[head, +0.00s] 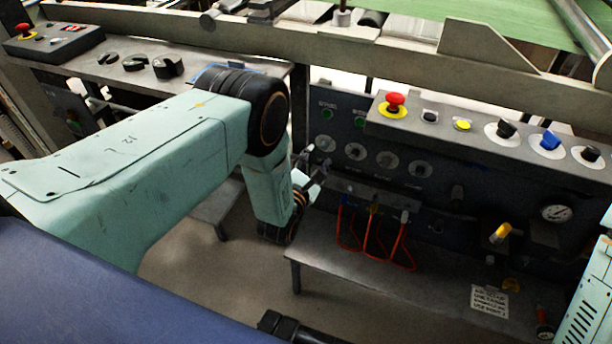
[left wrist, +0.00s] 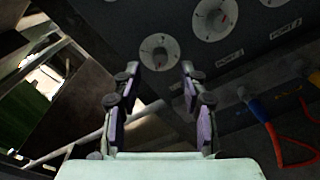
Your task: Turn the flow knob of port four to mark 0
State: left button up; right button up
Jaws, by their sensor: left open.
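A row of round pale flow dials with dark knobs runs along the dark panel (head: 450,190) in the head view. The leftmost dial (head: 325,144) is closest to my left gripper (head: 308,182). In the left wrist view my left gripper (left wrist: 160,78) is open and empty, its two fingers apart. A pale dial with a small knob (left wrist: 160,51) shows between and just beyond the fingertips, with no visible contact. My right gripper is not seen.
Red hoses (head: 375,240) hang below the dials, above a grey shelf (head: 400,295). An overhanging ledge carries a red emergency button (head: 395,100) and several knobs, including a blue one (head: 549,141). A yellow-handled valve (head: 500,233) and a gauge (head: 556,213) are at the right.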

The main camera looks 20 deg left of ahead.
pick_arm(q)
jog(key=s, duration=0.8)
jog(key=shift+a+r, duration=0.15)
jog(key=shift+r, duration=0.1)
